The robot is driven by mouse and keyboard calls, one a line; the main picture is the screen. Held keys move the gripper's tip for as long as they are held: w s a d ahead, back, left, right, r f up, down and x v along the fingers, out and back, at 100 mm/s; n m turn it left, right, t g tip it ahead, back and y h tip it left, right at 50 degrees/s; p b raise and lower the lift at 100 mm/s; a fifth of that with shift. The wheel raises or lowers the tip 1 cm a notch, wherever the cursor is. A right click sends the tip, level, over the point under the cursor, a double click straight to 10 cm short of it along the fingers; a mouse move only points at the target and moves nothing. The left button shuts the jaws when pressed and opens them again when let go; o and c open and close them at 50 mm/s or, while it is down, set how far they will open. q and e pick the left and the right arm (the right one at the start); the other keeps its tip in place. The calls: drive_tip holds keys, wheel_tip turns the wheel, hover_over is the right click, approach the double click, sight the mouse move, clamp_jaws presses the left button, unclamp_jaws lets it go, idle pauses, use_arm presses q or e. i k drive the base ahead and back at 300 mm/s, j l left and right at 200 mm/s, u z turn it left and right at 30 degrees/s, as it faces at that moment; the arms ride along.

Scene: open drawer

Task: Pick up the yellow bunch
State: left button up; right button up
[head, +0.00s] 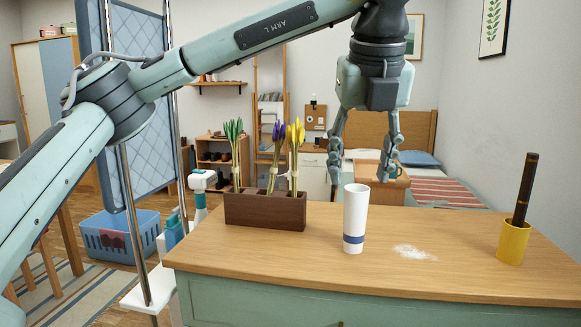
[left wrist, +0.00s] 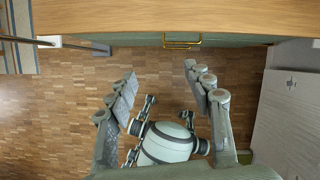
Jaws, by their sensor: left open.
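The yellow bunch (head: 295,136) stands upright in the right part of a dark brown wooden holder (head: 265,212) on the wooden top. Its lower stems are hidden by the holder. My left gripper (head: 361,174) points down, to the right of the yellow bunch in the head view, with its fingers apart and nothing between them. In the left wrist view the fingers of my left gripper (left wrist: 160,72) are spread over the floor in front of the drawer unit. The yellow bunch does not show there. My right gripper cannot be made out.
A purple bunch (head: 278,131) stands close left of the yellow one; a green bunch (head: 234,130) is farther left. A white cup (head: 355,218) with a blue band, a white powder patch (head: 414,252) and a yellow pot (head: 513,243) with a dark stick are to the right.

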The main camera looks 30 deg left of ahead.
sight(295, 133)
drive_tip(key=i+j, duration=0.9)
drive_tip(key=j, duration=0.2)
